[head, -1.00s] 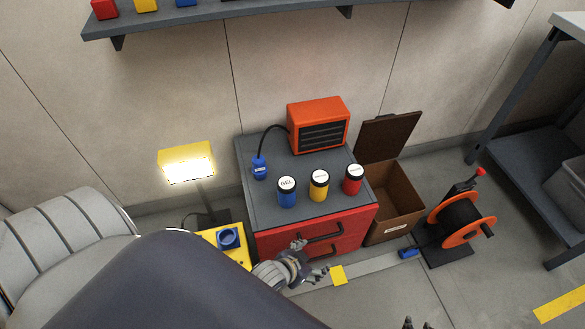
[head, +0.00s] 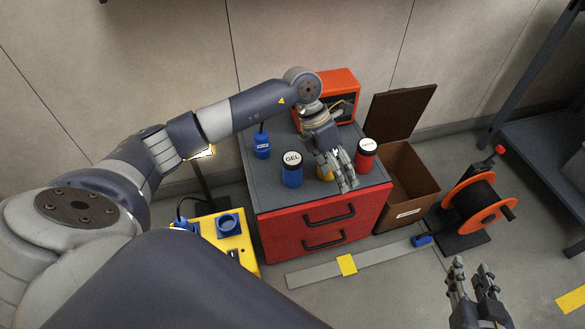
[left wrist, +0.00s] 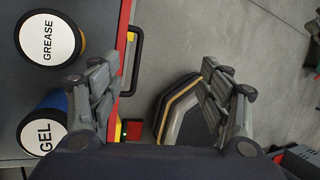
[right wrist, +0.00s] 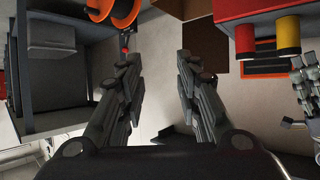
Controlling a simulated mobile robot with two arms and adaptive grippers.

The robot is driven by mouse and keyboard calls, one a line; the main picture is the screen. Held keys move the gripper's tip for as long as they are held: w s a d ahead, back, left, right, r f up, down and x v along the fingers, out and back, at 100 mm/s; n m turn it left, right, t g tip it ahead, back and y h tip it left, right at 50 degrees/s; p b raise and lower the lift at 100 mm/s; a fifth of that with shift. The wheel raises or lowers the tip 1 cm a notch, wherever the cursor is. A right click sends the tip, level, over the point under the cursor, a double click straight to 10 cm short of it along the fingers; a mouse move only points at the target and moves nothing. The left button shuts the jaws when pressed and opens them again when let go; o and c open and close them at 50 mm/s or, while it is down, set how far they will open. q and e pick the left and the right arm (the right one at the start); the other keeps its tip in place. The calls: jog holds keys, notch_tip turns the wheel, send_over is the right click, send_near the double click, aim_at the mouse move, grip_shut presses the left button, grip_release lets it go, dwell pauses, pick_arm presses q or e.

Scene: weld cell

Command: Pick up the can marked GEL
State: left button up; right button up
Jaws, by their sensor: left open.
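The GEL can (head: 292,174) is blue with a dark-rimmed white lid label. It stands upright on the grey top of the red drawer cabinet (head: 287,241); it also shows in the left wrist view (left wrist: 50,105). The yellow GREASE can (head: 324,173) is right of it, partly hidden by my left gripper. A red can (head: 365,157) stands farther right. My left gripper (head: 347,180) is open, empty, above the cabinet's front edge, right of the GEL can and apart from it. My right gripper (head: 471,268) is open and empty, over the floor at lower right.
An orange heater (head: 339,84) stands at the cabinet's back, and a small blue item (head: 262,145) at its left. An open brown box (head: 412,180) and an orange reel (head: 481,205) are to the right. A yellow stand (head: 231,247) is at the left front.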

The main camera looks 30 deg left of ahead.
aim_at(293, 158)
pick_arm(q)
jog(key=a+y, duration=0.1)
jog(key=a, duration=0.3)
jog(key=a+y, duration=0.2)
jog(key=a, duration=0.3)
jog(key=w+a+r+y, duration=0.1)
jog(key=a+y, duration=0.1)
jog(key=a, duration=0.2)
jog(key=shift+a+n+b, duration=0.15)
jog(key=shift+n+b, duration=0.15)
jog(key=shift+b, duration=0.1)
notch_tip(293, 158, down, 5)
jog(key=shift+a+r+b, duration=0.1)
jog(key=shift+r+b, duration=0.05)
jog(key=shift+b, duration=0.5)
jog(key=shift+f, duration=0.45)
notch_tip(293, 158, down, 4)
jog(key=shift+s+f+b, duration=0.15)
jog(key=shift+f+b, duration=0.05)
jog(key=shift+b, duration=0.75)
jog(key=shift+f, duration=0.15)
jog(key=c, duration=1.4)
pick_arm(e)
notch_tip(293, 158, up, 17)
jog(key=w+a+t+y, duration=0.1)
jog(key=a+t+y, duration=0.1)
jog(key=t, duration=0.7)
jog(key=shift+w+a+r+y, duration=0.15)
jog(key=shift+a+r+y, duration=0.1)
jog(key=shift+y, duration=0.35)
